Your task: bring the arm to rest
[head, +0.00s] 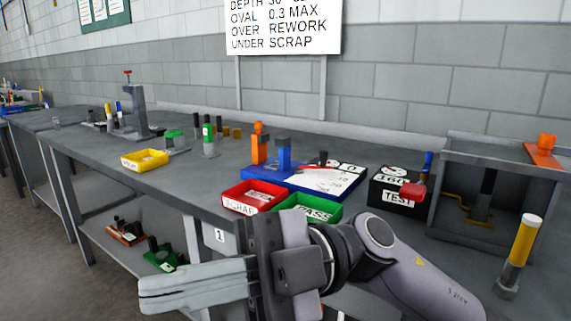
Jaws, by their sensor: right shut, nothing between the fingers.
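My right gripper (146,292) is shut with nothing between its fingers. It points left in front of the bench's front edge, at the bottom of the head view. My right arm (400,265) comes in from the lower right and hides part of the bench front. The gripper is apart from the bins on the bench. My left gripper is not in view.
The grey bench (185,185) holds a red SCRAP bin (243,207), a green PASS bin (325,222), a blue fixture (257,178), a black TEST box (382,203) and a yellow tray (134,165).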

